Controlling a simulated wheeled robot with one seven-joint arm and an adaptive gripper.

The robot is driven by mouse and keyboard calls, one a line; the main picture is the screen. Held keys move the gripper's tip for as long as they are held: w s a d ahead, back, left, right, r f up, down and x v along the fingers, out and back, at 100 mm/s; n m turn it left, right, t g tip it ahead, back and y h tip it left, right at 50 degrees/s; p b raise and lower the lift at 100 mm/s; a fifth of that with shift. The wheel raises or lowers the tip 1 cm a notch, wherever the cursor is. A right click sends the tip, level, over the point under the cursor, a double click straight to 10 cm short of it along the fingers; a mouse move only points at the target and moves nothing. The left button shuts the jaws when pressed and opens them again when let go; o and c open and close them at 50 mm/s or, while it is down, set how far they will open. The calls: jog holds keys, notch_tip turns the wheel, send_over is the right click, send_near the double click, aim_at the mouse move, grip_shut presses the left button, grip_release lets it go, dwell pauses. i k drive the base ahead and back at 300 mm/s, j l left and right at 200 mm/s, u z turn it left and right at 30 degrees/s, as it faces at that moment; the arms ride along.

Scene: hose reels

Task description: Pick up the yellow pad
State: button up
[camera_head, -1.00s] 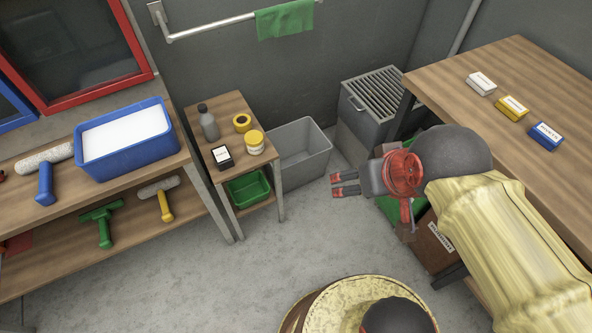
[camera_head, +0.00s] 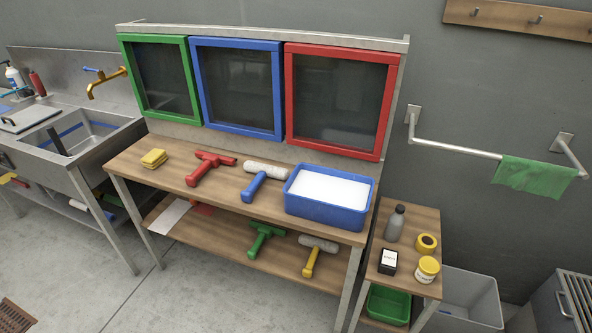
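A yellow pad (camera_head: 154,158), looking like a small stack of pads, lies on the left end of the wooden workbench (camera_head: 225,205), left of a red squeegee-like tool (camera_head: 210,167). Nothing touches or covers it. My gripper and arm are out of the picture now, so I cannot see whether the gripper is open or shut.
On the bench are a blue roller (camera_head: 264,180) and a blue tub (camera_head: 328,197) with white contents. Green and yellow tools lie on the lower shelf. A sink (camera_head: 85,135) stands left, a small side table (camera_head: 410,222) right.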

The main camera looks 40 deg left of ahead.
aim_at(154, 158)
jog(key=u, duration=2.4)
